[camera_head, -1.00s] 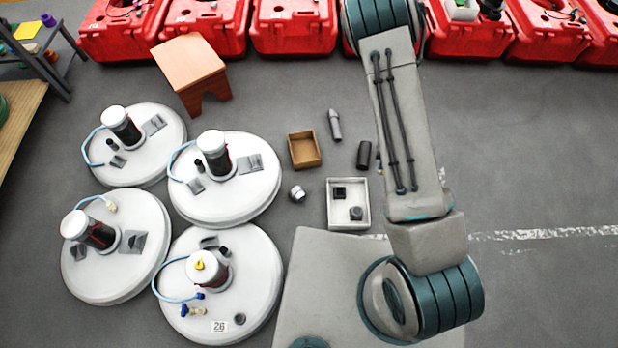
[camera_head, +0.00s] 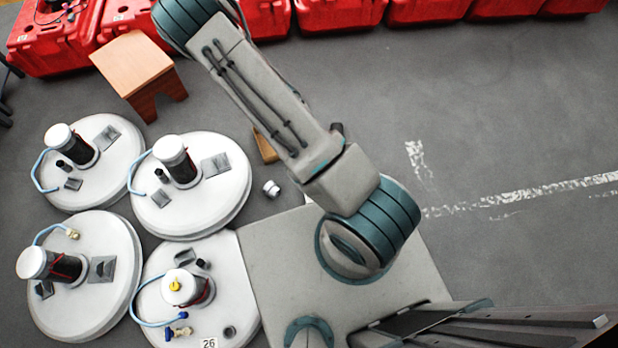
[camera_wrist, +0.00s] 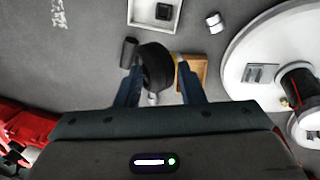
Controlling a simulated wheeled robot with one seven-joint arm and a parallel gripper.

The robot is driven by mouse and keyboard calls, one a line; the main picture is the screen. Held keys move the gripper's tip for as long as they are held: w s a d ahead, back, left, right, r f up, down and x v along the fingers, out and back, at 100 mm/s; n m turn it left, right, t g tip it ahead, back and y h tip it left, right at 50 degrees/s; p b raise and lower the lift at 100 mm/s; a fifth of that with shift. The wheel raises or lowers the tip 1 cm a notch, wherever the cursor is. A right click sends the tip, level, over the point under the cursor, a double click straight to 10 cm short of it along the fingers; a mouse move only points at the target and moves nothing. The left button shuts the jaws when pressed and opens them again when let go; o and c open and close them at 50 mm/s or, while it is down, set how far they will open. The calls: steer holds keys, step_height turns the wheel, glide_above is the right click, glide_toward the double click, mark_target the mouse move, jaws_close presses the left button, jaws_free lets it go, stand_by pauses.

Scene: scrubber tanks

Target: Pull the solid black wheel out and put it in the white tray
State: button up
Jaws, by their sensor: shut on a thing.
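My gripper (camera_wrist: 158,72) shows in the wrist view with its two blue fingers on either side of the solid black wheel (camera_wrist: 156,68). It is shut on the wheel and holds it above the grey floor. The white tray (camera_wrist: 132,14) is at the top edge of the wrist view, beyond the wheel, with a small black block (camera_wrist: 163,12) in it. The tray is cut off by the frame. In the head view, my arm hides the tray, and my gripper and the wheel do not show.
A brown box (camera_wrist: 203,68) lies beside the wheel in the wrist view. White round tanks (camera_head: 205,208) stand at the left, with a wooden stool (camera_head: 132,62) behind them. Red cases (camera_head: 340,12) line the back. Dark slats (camera_head: 500,328) cross the lower right. The floor at right is clear.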

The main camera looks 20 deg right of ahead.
steer(key=d+f+n+t+h+b, duration=0.1)
steer(key=f+h+b, duration=0.3)
steer(key=f+b, duration=1.1)
steer(key=d+f+n+t+h+b, duration=0.2)
steer(key=f+h+b, duration=0.3)
steer(key=f+b, duration=1)
steer(key=shift+d+f+n+t, duration=0.3)
steer(key=shift+d+f+t, duration=0.15)
steer(key=shift+f, duration=1.8)
steer(key=shift+f, duration=0.1)
step_height(320, 180, down, 5)
steer(key=b, duration=0.4)
steer(key=shift+f, duration=1.05)
steer(key=shift+d+f, duration=0.15)
steer(key=shift+f, duration=0.2)
steer(key=shift+f, duration=0.4)
steer(key=shift+f, duration=0.1)
steer(key=shift+f, duration=0.25)
